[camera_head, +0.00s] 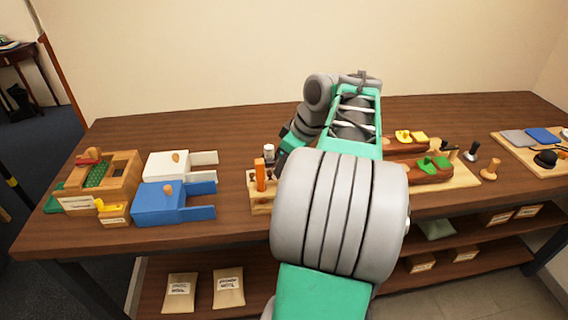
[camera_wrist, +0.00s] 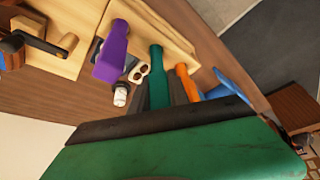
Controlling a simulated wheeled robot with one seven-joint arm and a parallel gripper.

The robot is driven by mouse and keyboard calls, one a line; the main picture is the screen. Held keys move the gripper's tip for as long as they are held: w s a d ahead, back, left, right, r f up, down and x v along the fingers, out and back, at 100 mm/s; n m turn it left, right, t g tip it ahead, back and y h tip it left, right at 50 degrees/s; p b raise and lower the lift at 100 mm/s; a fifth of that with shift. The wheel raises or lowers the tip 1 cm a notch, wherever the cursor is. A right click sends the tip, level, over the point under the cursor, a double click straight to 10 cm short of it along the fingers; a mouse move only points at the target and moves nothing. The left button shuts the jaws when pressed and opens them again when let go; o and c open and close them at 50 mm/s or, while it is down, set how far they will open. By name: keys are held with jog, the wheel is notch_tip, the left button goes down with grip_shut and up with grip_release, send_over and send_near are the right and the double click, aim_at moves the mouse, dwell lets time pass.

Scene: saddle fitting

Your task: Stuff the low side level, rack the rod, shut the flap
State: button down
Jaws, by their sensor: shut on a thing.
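My gripper (camera_wrist: 166,92) shows in the wrist view with its dark fingers closed around a green rod (camera_wrist: 157,64). The rod's far end is over or at the pale wooden rack (camera_wrist: 175,33); I cannot tell whether it is seated. An orange rod (camera_wrist: 183,76) is beside it, and a purple rod (camera_wrist: 113,42) is on the other side. In the head view the rack (camera_head: 262,208) is at the middle front with the orange rod (camera_head: 260,174) upright. My arm hides the gripper's tips there. A wooden box (camera_head: 118,167) with a green inside is at the left.
White (camera_head: 170,165) and blue (camera_head: 160,204) pronged blocks lie between box and rack. A wooden board (camera_head: 462,176) with brown pieces bearing yellow and green parts is right of my arm. Another board (camera_head: 515,152) is far right. Labelled bags (camera_head: 229,288) are on the lower shelf. The back tabletop is clear.

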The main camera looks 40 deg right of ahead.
jog(key=shift+f+b, duration=0.85)
jog(key=shift+f, duration=0.25)
jog(key=c, duration=1.2)
grip_release()
jog(key=shift+o, duration=0.2)
jog(key=shift+r, duration=0.1)
